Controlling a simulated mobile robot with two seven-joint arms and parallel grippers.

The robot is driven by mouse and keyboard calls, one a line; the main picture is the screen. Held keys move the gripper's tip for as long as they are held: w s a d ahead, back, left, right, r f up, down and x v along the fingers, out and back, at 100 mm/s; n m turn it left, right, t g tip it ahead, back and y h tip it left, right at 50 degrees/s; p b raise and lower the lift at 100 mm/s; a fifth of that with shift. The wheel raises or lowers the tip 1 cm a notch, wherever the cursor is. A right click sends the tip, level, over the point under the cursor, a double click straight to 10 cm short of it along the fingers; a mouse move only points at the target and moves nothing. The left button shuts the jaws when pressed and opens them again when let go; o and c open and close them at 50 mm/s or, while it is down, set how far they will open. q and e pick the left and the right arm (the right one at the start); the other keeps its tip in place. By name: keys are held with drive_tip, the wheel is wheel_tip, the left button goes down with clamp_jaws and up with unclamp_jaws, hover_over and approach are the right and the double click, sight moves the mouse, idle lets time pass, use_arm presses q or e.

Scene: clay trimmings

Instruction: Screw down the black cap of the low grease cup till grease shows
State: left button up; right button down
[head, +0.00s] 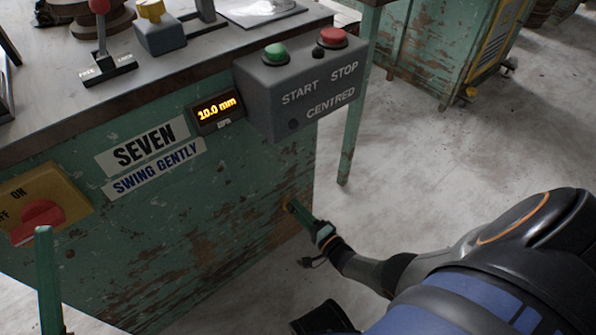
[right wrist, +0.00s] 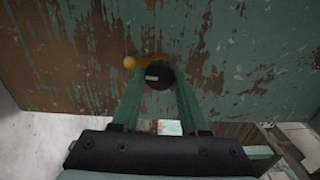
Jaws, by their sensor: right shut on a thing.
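The low grease cup shows in the right wrist view as a round black cap (right wrist: 159,76) with a small pale mark, beside a brass-coloured fitting (right wrist: 130,62) on the worn green panel. My right gripper (right wrist: 160,84) has one green finger on each side of the cap and is shut on it. In the head view my right gripper (head: 292,207) reaches the lower right part of the machine's front, and its fingers hide the cap. No grease can be made out. A green upright piece (head: 46,280) at the lower left looks like a finger of my left gripper; its opening does not show.
The green machine front (head: 160,240) carries a grey START/STOP box (head: 305,90), a lit display reading 10.0 mm (head: 217,110) and a red rotary switch (head: 40,218). A green leg (head: 355,120) stands behind. The concrete floor (head: 430,170) at right is clear.

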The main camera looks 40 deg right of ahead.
drive_tip(key=shift+w+m, duration=0.1)
drive_tip(key=shift+m, duration=0.9)
drive_tip(key=shift+c, duration=2.1)
unclamp_jaws()
drive_tip(key=s+d+p, duration=0.1)
drive_tip(key=s+p, duration=0.1)
drive_tip(key=s, duration=1)
drive_tip(key=shift+s+p, duration=0.25)
drive_tip(key=shift+p, duration=0.15)
